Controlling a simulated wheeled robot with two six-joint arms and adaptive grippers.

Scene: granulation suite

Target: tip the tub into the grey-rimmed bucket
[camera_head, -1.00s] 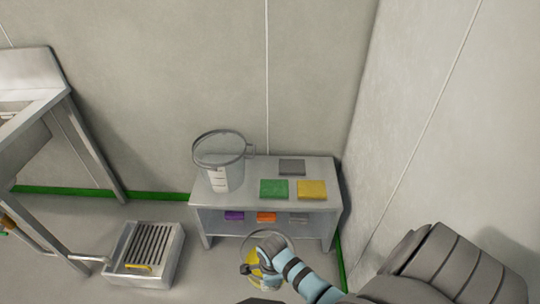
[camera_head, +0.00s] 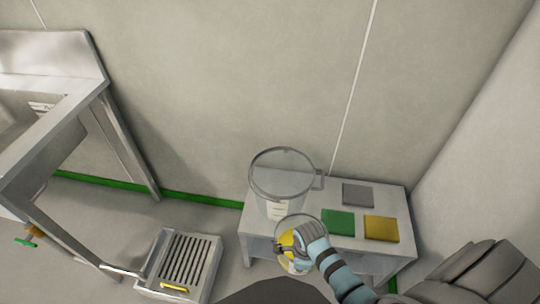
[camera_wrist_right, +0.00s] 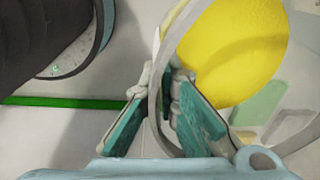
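The tub (camera_head: 282,227) is a clear round container with yellow contents (camera_head: 286,240). My right gripper (camera_head: 298,246) is shut on its rim. In the right wrist view the two teal finger pads (camera_wrist_right: 158,118) sit either side of the tub's rim (camera_wrist_right: 155,80), with the yellow contents beyond. The tub is held in front of the low bench, just below the bucket in the head view. The grey-rimmed bucket (camera_head: 268,186) is clear, with a white label, and stands upright at the left end of the bench top. My left gripper is not in view.
The steel bench (camera_head: 396,196) also carries flat grey (camera_head: 357,194), green (camera_head: 338,221) and yellow (camera_head: 381,228) pads right of the bucket. A slatted steel step or grate (camera_head: 205,265) stands on the floor to the left. A steel sink (camera_head: 60,120) is further left; walls stand behind and right.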

